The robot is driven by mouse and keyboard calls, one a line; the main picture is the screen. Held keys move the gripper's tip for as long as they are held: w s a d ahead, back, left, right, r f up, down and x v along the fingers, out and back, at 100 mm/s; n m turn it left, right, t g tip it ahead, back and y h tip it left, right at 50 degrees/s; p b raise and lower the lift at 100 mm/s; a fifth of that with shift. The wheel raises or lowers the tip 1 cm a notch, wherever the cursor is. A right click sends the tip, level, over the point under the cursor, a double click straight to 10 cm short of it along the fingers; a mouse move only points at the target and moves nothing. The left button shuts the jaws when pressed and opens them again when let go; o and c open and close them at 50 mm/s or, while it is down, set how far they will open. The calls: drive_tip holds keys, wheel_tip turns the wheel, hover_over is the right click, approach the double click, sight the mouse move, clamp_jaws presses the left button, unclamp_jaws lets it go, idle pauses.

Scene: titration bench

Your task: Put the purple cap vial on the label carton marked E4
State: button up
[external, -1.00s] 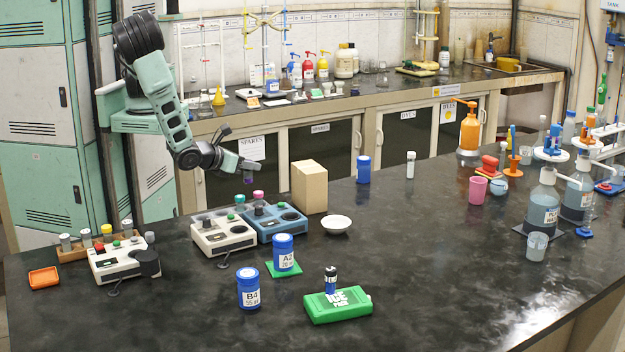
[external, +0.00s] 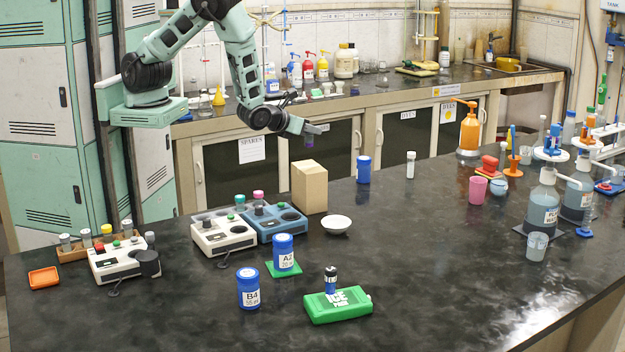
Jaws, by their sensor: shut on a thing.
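My gripper (external: 311,131) is shut on the purple cap vial (external: 309,142), a small dark shape with a purple tint just under the fingers. It is held in the air, and the fingers hide part of it. In the picture the vial sits just above a plain brown carton (external: 310,188) standing on the dark bench, with a gap between them. How far behind or over the carton the vial is, I cannot tell. No E4 mark shows on the carton's visible faces.
A white bowl (external: 337,224) and a blue device (external: 277,222) stand close to the carton. A blue-capped jar (external: 363,169) and a white vial (external: 410,165) stand to its right. The bench's middle right is clear.

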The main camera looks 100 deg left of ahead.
sight(309, 146)
drive_tip(key=shift+f+p, duration=0.8)
drive_tip(key=shift+f, duration=2.25)
drive_tip(key=shift+f, duration=0.2)
drive_tip(key=o, duration=1)
drive_tip(key=shift+r, duration=0.1)
